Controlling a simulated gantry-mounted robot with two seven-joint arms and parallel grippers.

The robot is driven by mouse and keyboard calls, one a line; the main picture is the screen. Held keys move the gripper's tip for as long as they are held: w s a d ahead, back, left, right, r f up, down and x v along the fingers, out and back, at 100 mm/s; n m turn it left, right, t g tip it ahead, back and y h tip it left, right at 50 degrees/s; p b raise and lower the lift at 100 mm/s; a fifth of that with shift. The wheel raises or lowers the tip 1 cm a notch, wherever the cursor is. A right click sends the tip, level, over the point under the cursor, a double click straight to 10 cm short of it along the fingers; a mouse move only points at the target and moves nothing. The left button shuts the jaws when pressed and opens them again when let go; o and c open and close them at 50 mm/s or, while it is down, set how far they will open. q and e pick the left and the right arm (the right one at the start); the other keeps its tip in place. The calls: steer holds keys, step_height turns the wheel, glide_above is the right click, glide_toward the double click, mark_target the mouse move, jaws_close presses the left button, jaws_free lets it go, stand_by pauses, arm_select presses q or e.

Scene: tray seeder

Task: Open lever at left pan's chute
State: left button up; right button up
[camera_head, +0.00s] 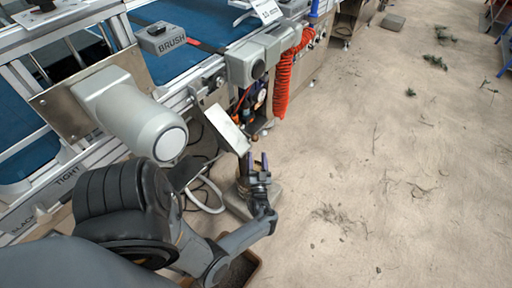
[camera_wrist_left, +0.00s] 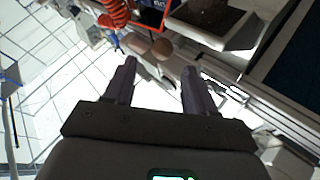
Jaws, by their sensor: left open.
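My left gripper (camera_head: 260,163) is open and empty beside the machine's side, with its fingers pointing toward the far end. A dark open-topped part with a light rim (camera_wrist_left: 213,22) lies ahead and right in the wrist view. I cannot make out the lever. My right gripper is not in view.
The machine has a blue belt (camera_head: 190,32), a grey box marked BRUSH (camera_head: 160,38) and a large grey motor (camera_head: 140,115) near my arm. A red coiled hose (camera_head: 285,80) hangs beyond my gripper. Sandy floor (camera_head: 370,170) is open on the right.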

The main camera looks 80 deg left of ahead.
arm_select(q)
steer(key=shift+v, duration=1.2)
steer(key=shift+a, duration=0.1)
